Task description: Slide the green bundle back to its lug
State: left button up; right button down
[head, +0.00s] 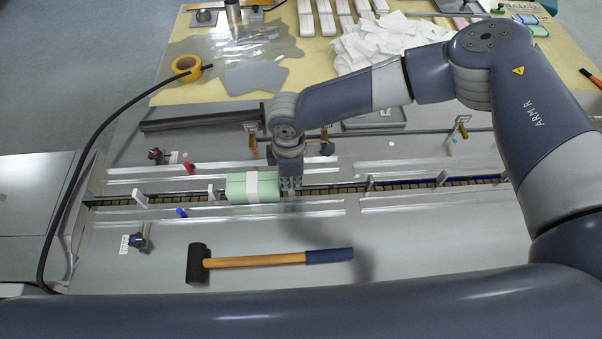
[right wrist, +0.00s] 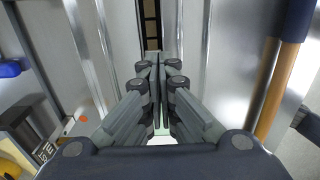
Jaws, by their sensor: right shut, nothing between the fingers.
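The green bundle (head: 236,188), a pale green block with a white band around it, lies on the conveyor channel in the head view. A white upright lug (head: 211,193) stands just left of it, with a small gap between. My right gripper (head: 290,192) is shut and points down at the bundle's right end. It is very close to that end; I cannot tell whether it touches. In the right wrist view the shut fingers (right wrist: 157,62) point along the channel, and a pale green and white patch shows low between the finger links. My left gripper is not in view.
Clear guide rails flank the channel. A mallet (head: 260,261) lies in front. Red (head: 189,168) and blue (head: 182,212) knobs sit beside the rails. Behind is a table with a white packet pile (head: 385,42).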

aim_at(277, 184)
jog(key=shift+a, duration=0.1)
dwell(0.3)
jog(key=a, duration=0.2)
jog(key=shift+a+f, duration=0.1)
jog(key=shift+a, duration=0.2)
jog(key=shift+w+a, duration=0.1)
jog(key=shift+a, duration=0.45)
jog(key=shift+d, duration=0.15)
